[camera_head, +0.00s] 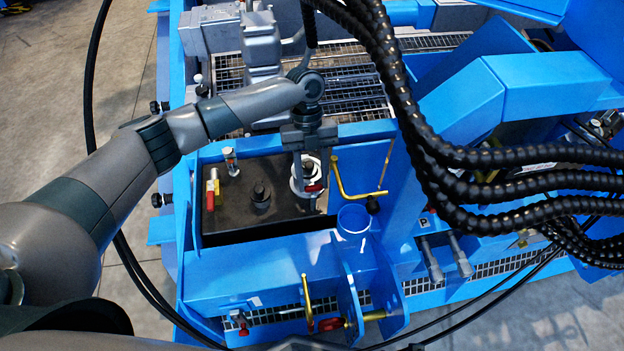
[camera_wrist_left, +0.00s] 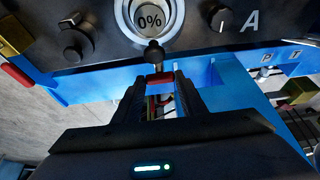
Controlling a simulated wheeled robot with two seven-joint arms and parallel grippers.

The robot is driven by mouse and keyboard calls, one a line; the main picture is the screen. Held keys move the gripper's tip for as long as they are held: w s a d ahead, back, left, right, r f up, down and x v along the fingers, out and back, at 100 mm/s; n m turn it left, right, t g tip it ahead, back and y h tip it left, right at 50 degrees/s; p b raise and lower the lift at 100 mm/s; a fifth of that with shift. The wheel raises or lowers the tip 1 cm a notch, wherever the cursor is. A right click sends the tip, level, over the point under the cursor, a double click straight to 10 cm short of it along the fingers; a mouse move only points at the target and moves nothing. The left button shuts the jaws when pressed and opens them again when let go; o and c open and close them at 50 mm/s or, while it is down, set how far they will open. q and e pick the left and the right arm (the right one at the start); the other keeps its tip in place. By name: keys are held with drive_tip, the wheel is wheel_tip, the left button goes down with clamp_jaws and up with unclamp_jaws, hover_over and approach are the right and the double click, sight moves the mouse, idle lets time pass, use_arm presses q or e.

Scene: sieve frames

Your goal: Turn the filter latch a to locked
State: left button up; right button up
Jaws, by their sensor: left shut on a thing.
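The filter latch, which I take to be the small lever with a red grip (camera_wrist_left: 158,77) and a dark pivot (camera_wrist_left: 154,53), sits just below a round white-rimmed gauge (camera_wrist_left: 150,20) reading 0%. Its grip points from the pivot toward my left gripper (camera_wrist_left: 158,88), whose two dark fingers are shut on it. In the head view, my left gripper (camera_head: 309,180) reaches down to the dark panel (camera_head: 240,215), with the red grip (camera_head: 314,188) at its tips. No locked marking is readable. My right gripper is not in view.
A dark knob (camera_wrist_left: 224,19) beside a letter A is right of the gauge. A red-handled brass valve (camera_head: 212,188) stands left on the panel. A yellow bent rod (camera_head: 350,192) is close right of my gripper. Thick black hoses (camera_head: 450,155) crowd the right.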

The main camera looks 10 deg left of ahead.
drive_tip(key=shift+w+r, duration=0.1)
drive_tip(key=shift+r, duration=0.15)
use_arm(q)
drive_tip(key=o, duration=0.8)
drive_tip(key=shift+r, duration=0.1)
drive_tip(key=shift+w+r, duration=0.25)
drive_tip(key=shift+r, duration=0.2)
drive_tip(key=b+v, duration=0.1)
drive_tip(key=v, duration=1.5)
drive_tip(key=shift+r, duration=0.15)
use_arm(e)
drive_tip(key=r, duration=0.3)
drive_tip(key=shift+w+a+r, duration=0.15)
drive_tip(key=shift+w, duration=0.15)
